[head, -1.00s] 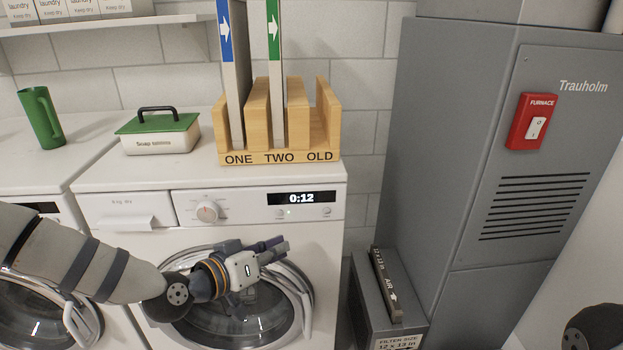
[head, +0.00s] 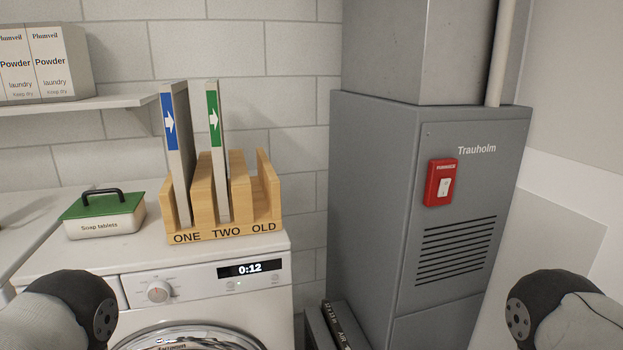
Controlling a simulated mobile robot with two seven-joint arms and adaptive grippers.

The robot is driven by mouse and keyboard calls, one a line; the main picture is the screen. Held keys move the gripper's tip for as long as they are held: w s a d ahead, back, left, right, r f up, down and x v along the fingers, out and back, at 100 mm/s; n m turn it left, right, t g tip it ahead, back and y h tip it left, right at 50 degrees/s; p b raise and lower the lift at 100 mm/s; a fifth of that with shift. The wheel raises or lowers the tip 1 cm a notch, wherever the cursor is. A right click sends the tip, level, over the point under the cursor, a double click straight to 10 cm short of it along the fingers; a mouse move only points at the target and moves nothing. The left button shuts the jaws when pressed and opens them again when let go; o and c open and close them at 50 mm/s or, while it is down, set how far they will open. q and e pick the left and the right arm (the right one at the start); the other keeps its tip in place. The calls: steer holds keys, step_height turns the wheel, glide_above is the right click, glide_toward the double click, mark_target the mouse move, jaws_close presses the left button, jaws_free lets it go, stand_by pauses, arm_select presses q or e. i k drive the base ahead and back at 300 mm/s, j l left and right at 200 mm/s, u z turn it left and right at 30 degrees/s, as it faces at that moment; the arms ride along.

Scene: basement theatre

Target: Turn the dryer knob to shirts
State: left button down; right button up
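The white dryer (head: 260,299) stands at the lower left with a lit display (head: 252,268) reading 0:12. Its round knob (head: 158,291) sits on the front panel left of the display. Small marks surround the knob, but they are too small to read. The knob is uncovered and nothing touches it. Part of the round door (head: 185,336) shows below. My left arm shows at the lower left and my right arm at the lower right. Both grippers are out of the picture.
A wooden rack (head: 225,231) marked ONE, TWO, OLD stands on the dryer top, holding two filters. A green-lidded soap tablets box (head: 103,225) is left of it. A grey furnace (head: 375,190) with a red switch (head: 441,183) stands at the right, beside a lower grey box (head: 318,327).

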mark_target(158, 292)
steer(key=u, duration=0.85)
